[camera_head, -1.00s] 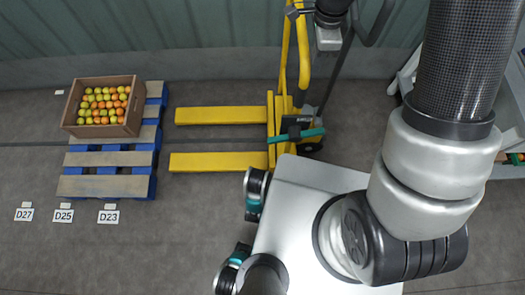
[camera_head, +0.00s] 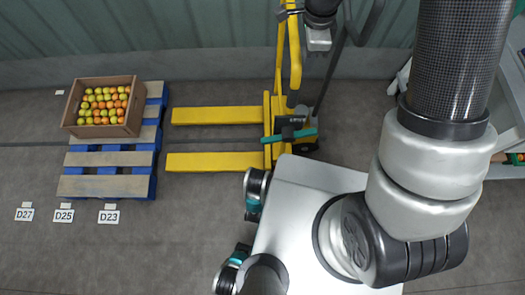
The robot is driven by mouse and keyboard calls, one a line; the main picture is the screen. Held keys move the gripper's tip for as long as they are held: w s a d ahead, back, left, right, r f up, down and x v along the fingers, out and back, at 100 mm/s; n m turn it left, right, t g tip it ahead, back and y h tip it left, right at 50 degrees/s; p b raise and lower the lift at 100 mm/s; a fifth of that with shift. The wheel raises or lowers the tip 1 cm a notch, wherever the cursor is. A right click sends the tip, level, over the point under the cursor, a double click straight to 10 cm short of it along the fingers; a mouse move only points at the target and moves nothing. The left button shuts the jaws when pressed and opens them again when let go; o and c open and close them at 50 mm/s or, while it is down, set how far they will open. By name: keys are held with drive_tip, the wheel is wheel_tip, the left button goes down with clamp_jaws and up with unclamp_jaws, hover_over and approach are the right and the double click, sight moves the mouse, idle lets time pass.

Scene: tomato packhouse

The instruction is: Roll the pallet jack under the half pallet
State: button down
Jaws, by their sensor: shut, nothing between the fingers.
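The yellow pallet jack (camera_head: 268,130) stands right of the half pallet, its two forks pointing left at it. The fork tips are a short gap away from the pallet's right edge. The half pallet (camera_head: 103,187) has blue blocks and wooden boards and lies on the floor at the left. A wooden crate of tomatoes (camera_head: 133,108) sits on its far part. My gripper (camera_head: 318,40) is at the top, by the jack's upright yellow handle frame. It is small and partly cut off, and seems shut; whether it touches the handle cannot be told.
White floor signs D27 (camera_head: 24,214), D25 (camera_head: 63,215) and D23 (camera_head: 108,217) lie in front of the pallet. A green corrugated wall (camera_head: 150,30) runs along the back. The floor between fork tips and pallet is clear.

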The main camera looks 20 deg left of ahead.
drive_tip(key=s+a+p, duration=0.2)
drive_tip(key=s+a, duration=0.2)
drive_tip(key=a, duration=1.1)
drive_tip(key=shift+s, duration=0.15)
drive_tip(key=s+a, duration=0.2)
drive_tip(key=a, duration=0.5)
drive_tip(key=s+a+p, duration=0.1)
drive_tip(key=s+a, duration=0.1)
drive_tip(key=a, duration=0.6)
drive_tip(key=shift+s+a, duration=0.25)
drive_tip(key=s+a, duration=0.4)
drive_tip(key=a, duration=1.1)
drive_tip(key=shift+s+a, duration=0.2)
drive_tip(key=shift+w, duration=0.15)
